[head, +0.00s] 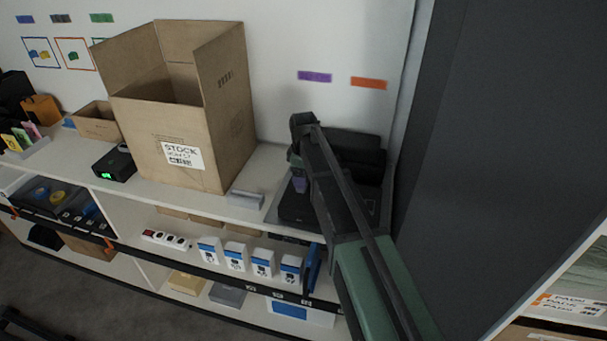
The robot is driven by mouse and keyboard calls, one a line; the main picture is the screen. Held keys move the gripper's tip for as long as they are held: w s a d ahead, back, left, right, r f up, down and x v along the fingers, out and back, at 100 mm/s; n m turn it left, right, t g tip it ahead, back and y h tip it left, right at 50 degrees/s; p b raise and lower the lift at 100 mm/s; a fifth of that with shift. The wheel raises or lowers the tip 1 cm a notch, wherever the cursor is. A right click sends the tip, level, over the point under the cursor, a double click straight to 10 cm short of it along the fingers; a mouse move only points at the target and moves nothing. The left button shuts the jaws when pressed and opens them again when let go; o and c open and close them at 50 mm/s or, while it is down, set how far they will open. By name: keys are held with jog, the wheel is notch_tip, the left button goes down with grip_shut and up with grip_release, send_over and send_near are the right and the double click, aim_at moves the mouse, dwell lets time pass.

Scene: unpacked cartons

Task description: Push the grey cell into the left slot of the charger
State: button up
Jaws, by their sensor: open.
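A dark, low device (296,207), which looks like the charger, lies on a grey mat at the right of the top shelf; my arm covers part of it and its slots cannot be made out. A small purple block (299,185) shows at its back left, close below my gripper (296,174). My gripper hangs from the wrist over the device's back left; its fingers are small and dark, and it is open. A light grey block (245,199) lies near the shelf's front edge, left of the mat; I cannot tell whether it is the grey cell.
A tall open carton (185,120) stands left of the mat. A black box with a green light (115,164) and a small open carton (98,121) stand farther left. A dark bulky object (352,155) is behind my arm. A dark panel (490,130) closes the right side.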

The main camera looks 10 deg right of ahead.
notch_tip(320, 180, up, 11)
jog(key=p, duration=1)
jog(key=shift+p, duration=0.35)
jog(key=shift+f, duration=0.15)
